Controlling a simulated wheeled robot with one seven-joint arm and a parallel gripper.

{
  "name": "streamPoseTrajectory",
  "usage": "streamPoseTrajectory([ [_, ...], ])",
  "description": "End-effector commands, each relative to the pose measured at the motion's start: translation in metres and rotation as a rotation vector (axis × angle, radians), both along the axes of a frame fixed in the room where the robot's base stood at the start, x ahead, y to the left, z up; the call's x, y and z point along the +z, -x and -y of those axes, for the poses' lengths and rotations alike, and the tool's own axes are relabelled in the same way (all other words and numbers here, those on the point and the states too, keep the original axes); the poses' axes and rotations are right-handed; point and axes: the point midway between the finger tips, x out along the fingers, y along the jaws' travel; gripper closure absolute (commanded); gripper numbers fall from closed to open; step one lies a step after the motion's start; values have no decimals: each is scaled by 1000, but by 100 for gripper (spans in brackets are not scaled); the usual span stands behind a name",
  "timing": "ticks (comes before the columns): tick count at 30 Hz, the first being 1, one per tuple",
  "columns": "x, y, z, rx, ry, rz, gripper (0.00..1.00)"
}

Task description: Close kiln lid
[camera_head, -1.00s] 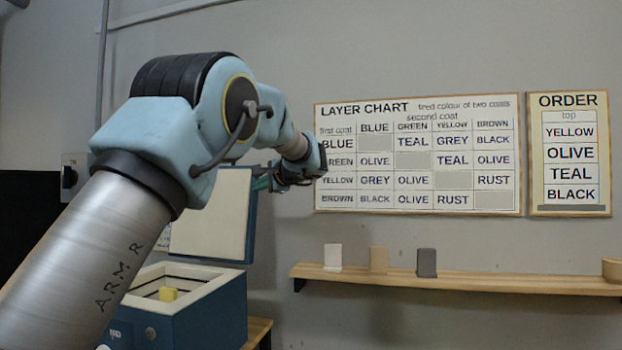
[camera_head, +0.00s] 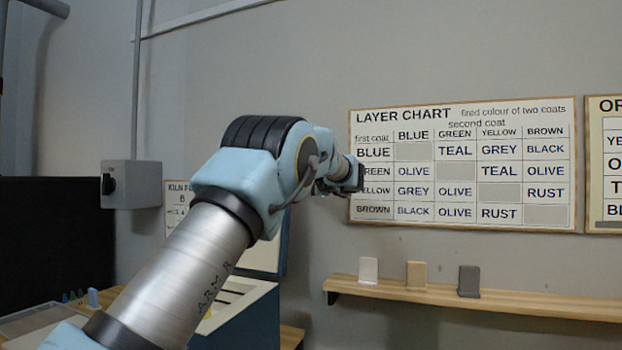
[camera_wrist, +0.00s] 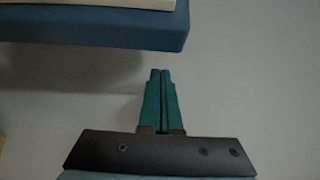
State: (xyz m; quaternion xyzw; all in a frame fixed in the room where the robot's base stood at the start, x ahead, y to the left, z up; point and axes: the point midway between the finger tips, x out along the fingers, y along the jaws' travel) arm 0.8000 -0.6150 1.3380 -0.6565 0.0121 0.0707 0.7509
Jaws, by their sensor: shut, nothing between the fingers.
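The kiln (camera_head: 262,318) is a blue box at the bottom of the head view, its open top partly hidden by my arm. Its lid (camera_head: 266,258) stands raised at the back, with a pale inner face and a blue edge; my arm covers much of it. In the wrist view, a blue slab with a pale layer, apparently the lid (camera_wrist: 95,32), crosses the top left. My gripper (camera_wrist: 160,72) shows there with its green fingers together and empty. The fingertips are below the blue edge in the picture, with a visible gap. In the head view the fingers are hidden.
A wooden shelf (camera_head: 420,291) with three small tiles is on the wall at right. The layer chart (camera_head: 462,165) hangs behind my wrist. A grey switch box (camera_head: 132,185) is on the left wall. A worktable with small items is at lower left.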

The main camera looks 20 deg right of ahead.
Motion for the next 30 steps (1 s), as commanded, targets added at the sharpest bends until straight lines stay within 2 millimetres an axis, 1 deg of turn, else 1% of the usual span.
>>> streamPoseTrajectory([
  [1,4,5,-3,-2,1,1,100],
  [3,4,10,-8,-2,0,0,100],
  [10,7,21,-20,-2,0,1,100],
  [30,5,25,-23,-2,12,11,100],
])
